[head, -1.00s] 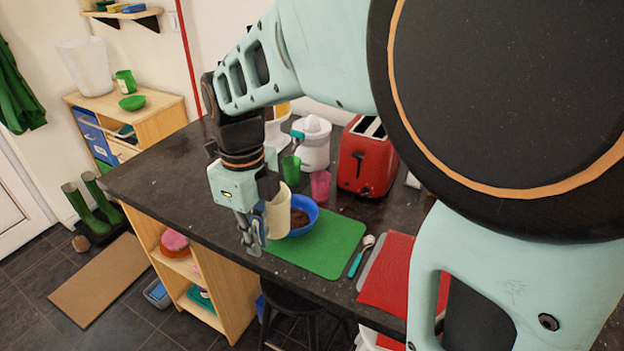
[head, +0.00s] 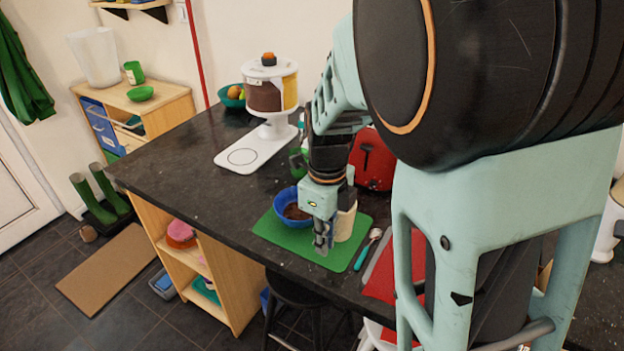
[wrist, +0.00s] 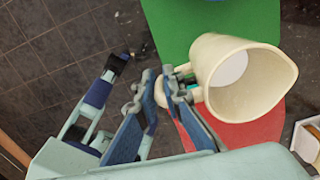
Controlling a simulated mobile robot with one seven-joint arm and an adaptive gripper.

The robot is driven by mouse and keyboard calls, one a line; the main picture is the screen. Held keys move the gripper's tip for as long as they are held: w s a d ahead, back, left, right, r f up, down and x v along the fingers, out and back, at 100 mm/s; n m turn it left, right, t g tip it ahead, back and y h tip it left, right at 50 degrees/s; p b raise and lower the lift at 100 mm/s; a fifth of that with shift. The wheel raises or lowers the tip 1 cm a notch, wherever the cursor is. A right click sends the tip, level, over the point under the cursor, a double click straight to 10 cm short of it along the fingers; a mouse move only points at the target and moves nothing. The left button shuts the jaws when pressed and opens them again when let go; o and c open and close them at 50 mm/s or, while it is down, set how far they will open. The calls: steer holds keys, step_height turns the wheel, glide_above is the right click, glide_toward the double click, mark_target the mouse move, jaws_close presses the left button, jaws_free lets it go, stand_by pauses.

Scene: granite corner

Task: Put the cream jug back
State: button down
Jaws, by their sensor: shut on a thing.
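The cream jug (head: 345,222) is pale cream and shows at the right side of my gripper in the head view, over the green mat (head: 341,260). In the wrist view the jug (wrist: 255,92) is seen from above with its open mouth toward the camera; a whiter patch shows inside. My gripper (head: 322,243) points down and is shut on the jug's handle, which is mostly hidden between the fingers (wrist: 160,88). I cannot tell whether the jug's base touches the mat. A blue bowl (head: 286,211) with brown contents stands to the left, partly behind my gripper.
A teal-handled spoon (head: 366,252) lies at the mat's right edge, with a red mat (head: 381,284) beyond. A red toaster (head: 370,165) and a green cup (head: 297,162) stand behind. A white cereal dispenser (head: 275,128) stands farther left. The counter's left part (head: 185,160) is clear.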

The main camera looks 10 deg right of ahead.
steer(key=shift+w+d+f, duration=0.1)
steer(key=shift+d+f, duration=0.2)
steer(key=shift+f, duration=0.1)
steer(key=shift+d+f+b, duration=0.15)
steer(key=shift+f+b, duration=0.05)
steer(key=shift+f, duration=0.75)
steer(key=shift+d+f+b, duration=0.15)
steer(key=shift+f+b, duration=0.05)
steer(key=shift+f, duration=0.7)
steer(key=shift+f, duration=0.15)
steer(key=c, duration=2.1)
jaws_free()
step_height(320, 180, up, 12)
steer(key=shift+r+p, duration=0.2)
steer(key=shift+p, duration=0.7)
steer(key=shift+w, duration=0.1)
